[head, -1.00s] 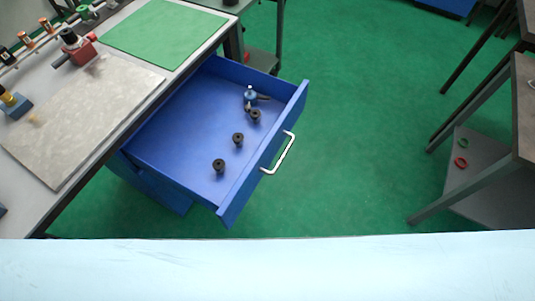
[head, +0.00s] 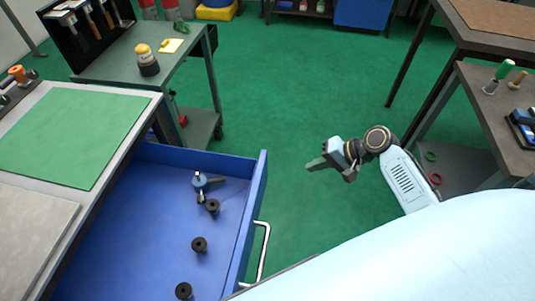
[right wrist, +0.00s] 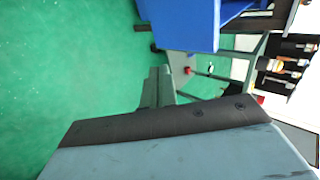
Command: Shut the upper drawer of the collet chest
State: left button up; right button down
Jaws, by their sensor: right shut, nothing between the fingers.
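The upper drawer (head: 150,235) of the collet chest is blue and stands pulled out from under the bench at the lower left of the head view. A pale bar handle (head: 262,250) is on its front panel (head: 252,215). Several black collets (head: 199,245) and a small blue tool (head: 201,184) lie inside. My right gripper (head: 317,164) is shut and empty, over the floor to the right of the drawer front and apart from the handle. Its fingers (right wrist: 157,88) also show in the right wrist view, with a blue panel, probably the drawer, beyond. My left gripper is out of view.
The bench with a green mat (head: 75,135) is at left. A grey-green cart (head: 140,60) with tools stands behind the drawer. Dark tables (head: 490,100) stand at right. Green floor (head: 300,100) lies open between them.

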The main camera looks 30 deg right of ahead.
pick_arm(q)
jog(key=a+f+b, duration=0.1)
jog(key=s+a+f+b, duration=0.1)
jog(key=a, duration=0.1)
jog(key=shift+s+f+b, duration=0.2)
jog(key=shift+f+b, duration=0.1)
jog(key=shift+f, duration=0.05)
pick_arm(e)
jog(key=w+a+r+x, duration=0.1)
jog(key=r+x, duration=0.1)
jog(key=x, duration=1)
jog(key=shift+a, duration=0.5)
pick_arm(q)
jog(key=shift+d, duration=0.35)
pick_arm(e)
jog(key=shift+w+a, duration=0.1)
jog(key=shift+w, duration=0.1)
